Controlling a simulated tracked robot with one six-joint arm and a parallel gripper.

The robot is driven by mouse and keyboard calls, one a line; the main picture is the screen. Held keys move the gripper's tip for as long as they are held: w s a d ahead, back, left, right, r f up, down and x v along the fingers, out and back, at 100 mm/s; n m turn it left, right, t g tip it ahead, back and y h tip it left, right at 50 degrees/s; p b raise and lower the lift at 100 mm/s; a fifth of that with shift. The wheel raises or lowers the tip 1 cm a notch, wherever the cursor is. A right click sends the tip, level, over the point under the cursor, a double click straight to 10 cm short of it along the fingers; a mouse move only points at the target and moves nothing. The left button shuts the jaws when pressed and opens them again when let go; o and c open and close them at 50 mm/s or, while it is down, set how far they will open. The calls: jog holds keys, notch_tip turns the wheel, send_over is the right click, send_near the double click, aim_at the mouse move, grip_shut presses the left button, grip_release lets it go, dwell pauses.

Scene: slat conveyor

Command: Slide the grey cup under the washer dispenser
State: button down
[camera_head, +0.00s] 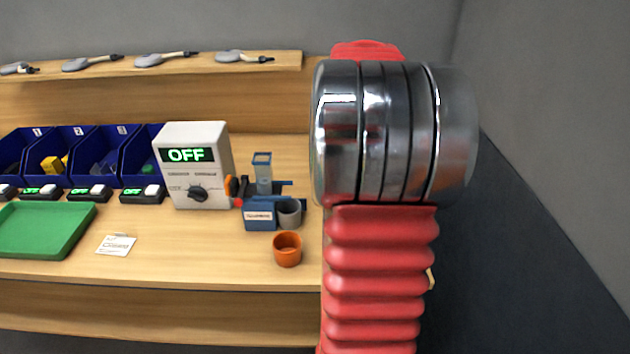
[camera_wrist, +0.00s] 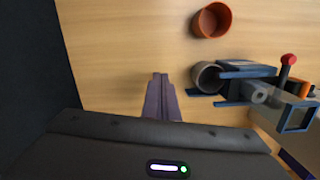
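The grey cup (camera_head: 291,218) stands upright on the wooden table at the right side of the blue washer dispenser (camera_head: 260,218). In the wrist view the grey cup (camera_wrist: 202,77) sits at the left ends of the dispenser's blue bars (camera_wrist: 246,69); whether it touches them I cannot tell. My gripper (camera_wrist: 161,76) shows in the wrist view with its fingers together, pointing up the picture. It is left of the grey cup, apart from it, with nothing visible between the fingers. In the head view my gripper is hidden by my arm.
An orange cup (camera_head: 287,255) stands in front of the dispenser. A white control box (camera_head: 197,165) reading OFF, blue bins (camera_head: 95,160), a green tray (camera_head: 45,232) and a paper card (camera_head: 116,245) lie leftward. The dispenser has a red knob (camera_wrist: 289,59). Bare wood surrounds my fingers.

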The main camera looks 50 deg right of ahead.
jog(key=s+a+r+n+t, duration=0.1)
jog(key=a+n, duration=0.3)
jog(key=a, duration=0.8)
jog(key=s+a+r+n+t, duration=0.1)
jog(key=a+n+t, duration=0.2)
jog(key=a, duration=0.9)
jog(key=s+a+r+n+t+h, duration=0.1)
jog(key=a+n, duration=0.3)
jog(key=a, duration=0.8)
jog(key=shift+s+n+t, duration=0.3)
jog(key=shift+s+t, duration=0.1)
jog(key=shift+s, duration=0.15)
jog(key=c, duration=2.4)
grip_release()
jog(key=shift+a, duration=0.1)
jog(key=shift+c, duration=0.2)
